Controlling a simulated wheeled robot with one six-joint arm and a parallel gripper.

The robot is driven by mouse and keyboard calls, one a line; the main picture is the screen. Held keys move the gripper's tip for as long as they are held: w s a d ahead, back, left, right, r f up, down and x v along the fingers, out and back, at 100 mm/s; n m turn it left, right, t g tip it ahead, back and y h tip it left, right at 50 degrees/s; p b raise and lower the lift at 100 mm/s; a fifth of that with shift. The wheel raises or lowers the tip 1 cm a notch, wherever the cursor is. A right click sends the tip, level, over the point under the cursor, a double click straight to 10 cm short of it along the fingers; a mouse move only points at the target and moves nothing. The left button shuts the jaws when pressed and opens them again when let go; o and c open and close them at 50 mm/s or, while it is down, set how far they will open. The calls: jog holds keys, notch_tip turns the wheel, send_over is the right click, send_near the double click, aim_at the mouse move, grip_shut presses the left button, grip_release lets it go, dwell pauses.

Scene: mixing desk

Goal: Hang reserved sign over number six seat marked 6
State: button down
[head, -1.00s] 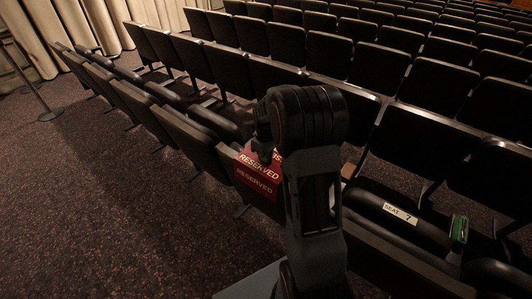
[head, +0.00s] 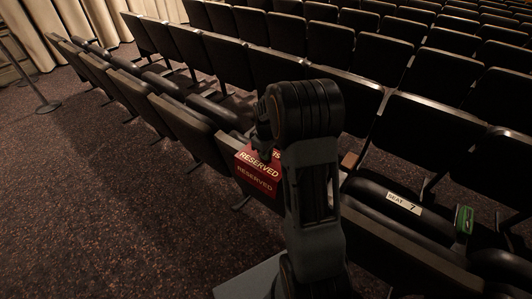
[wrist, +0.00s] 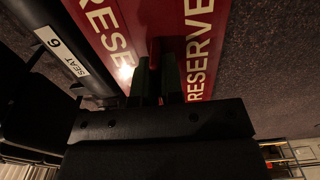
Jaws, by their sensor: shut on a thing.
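The red sign (head: 256,180) reads RESERVED in pale letters on two panels joined by a fold. My gripper (head: 264,150) is shut on the sign near its fold, and my arm partly hides it in the head view. The sign is at the top edge of a dark seat back in the nearest row; whether it rests there or hovers just above is unclear. In the wrist view the gripper (wrist: 158,78) holds the sign (wrist: 200,40) between its fingers. A white label reading SEAT 6 (wrist: 62,50) is on a dark bar beside the sign, to the left.
A SEAT 7 label (head: 403,203) is on the neighbouring seat at right. A green object (head: 464,220) stands farther right. More dark seat rows (head: 330,45) fill the back. Carpeted floor (head: 90,210) is clear at left, with a post (head: 45,105) near the curtain.

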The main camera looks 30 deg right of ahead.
jog(key=c, duration=1.2)
grip_release()
jog(key=shift+o, duration=0.2)
jog(key=shift+r, duration=0.1)
notch_tip(320, 180, up, 14)
jog(key=p, duration=0.1)
jog(key=s+a+r+m+t+p, duration=0.1)
jog(key=s+a+r+m+p, duration=0.1)
jog(key=s+a, duration=0.4)
jog(key=s+a+r+m+t+p, duration=0.2)
jog(key=s+a, duration=0.4)
jog(key=s, duration=0.6)
notch_tip(320, 180, up, 2)
jog(key=shift+s+a+r+m+t+p, duration=0.2)
jog(key=shift+a+m+t+p, duration=0.15)
jog(key=shift+p, duration=0.55)
